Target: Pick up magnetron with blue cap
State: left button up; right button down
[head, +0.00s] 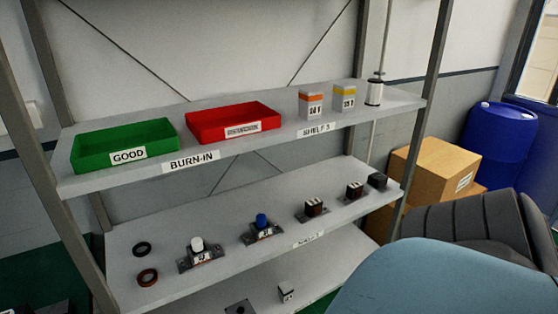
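The magnetron with the blue cap (262,221) stands upright on the middle shelf (222,268). Its dark base plate carries a small white label. A similar magnetron with a white cap (197,245) stands to its left on the same shelf. Neither of my grippers shows in the head view, so nothing is seen touching the blue-capped magnetron.
Two rings (147,277) and several small dark parts (314,208) share the shelf. Above are a green GOOD tray (125,158), a red tray (232,137) and small boxes. Cardboard boxes (436,170), a blue drum (497,140) and rounded blue and grey shapes (445,280) stand right.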

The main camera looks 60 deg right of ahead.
aim_at(262, 229)
jog(key=z, duration=1.7)
jog(key=i+l+u, duration=0.1)
jog(key=i+l, duration=0.45)
jog(key=i+l+u, duration=0.1)
jog(key=i+l, duration=0.4)
jog(key=l, duration=0.15)
